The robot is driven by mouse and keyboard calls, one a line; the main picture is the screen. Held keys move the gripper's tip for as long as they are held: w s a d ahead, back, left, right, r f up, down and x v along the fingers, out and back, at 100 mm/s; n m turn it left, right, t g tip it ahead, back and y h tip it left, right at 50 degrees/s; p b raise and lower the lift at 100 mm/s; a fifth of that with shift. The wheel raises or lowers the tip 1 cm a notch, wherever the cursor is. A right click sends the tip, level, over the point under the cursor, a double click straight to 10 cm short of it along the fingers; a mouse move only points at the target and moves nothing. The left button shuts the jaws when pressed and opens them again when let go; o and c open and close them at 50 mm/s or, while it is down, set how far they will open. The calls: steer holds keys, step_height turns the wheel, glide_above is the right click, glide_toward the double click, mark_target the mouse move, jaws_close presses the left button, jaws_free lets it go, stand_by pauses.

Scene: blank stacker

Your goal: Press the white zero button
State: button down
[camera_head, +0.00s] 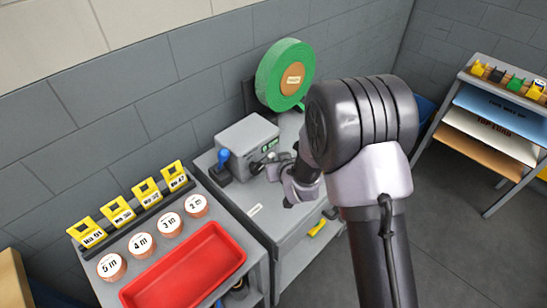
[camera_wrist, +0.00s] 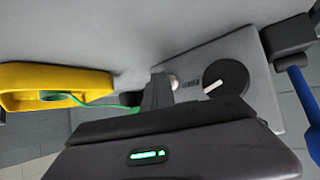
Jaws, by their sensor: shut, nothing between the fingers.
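The grey machine box (camera_head: 245,138) with a small green display (camera_head: 269,145) stands on a grey cabinet against the wall. In the wrist view its grey panel (camera_wrist: 262,92) carries a black dial (camera_wrist: 226,77) with a white mark. A small pale round knob, seemingly the white zero button (camera_wrist: 173,82), shows to the left of the dial. My gripper (camera_wrist: 158,90) is shut and empty, its fingertips right beside this button; I cannot tell whether they touch it. In the head view my gripper (camera_head: 268,166) is at the front of the box, and the button is not clear there.
A blue-handled lever (camera_head: 223,158) stands left of the box. It also shows in the wrist view (camera_wrist: 304,105). A green roll (camera_head: 272,78) is behind the box. A red tray (camera_head: 185,268) and several labelled discs lie on the left bench. A yellow handle (camera_wrist: 55,85) is at the wrist view's left.

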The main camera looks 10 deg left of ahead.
steer(key=shift+s+d+b, duration=0.4)
steer(key=shift+s+d, duration=0.15)
steer(key=shift+d, duration=0.1)
steer(key=shift+s+d+f+b, duration=0.1)
steer(key=shift+s+d+b, duration=0.3)
steer(key=shift+s+d, duration=0.3)
steer(key=shift+s+d+b, duration=0.4)
steer(key=shift+s+d, duration=0.1)
steer(key=shift+d, duration=0.4)
steer(key=shift+s+d, duration=0.35)
steer(key=shift+d, duration=0.05)
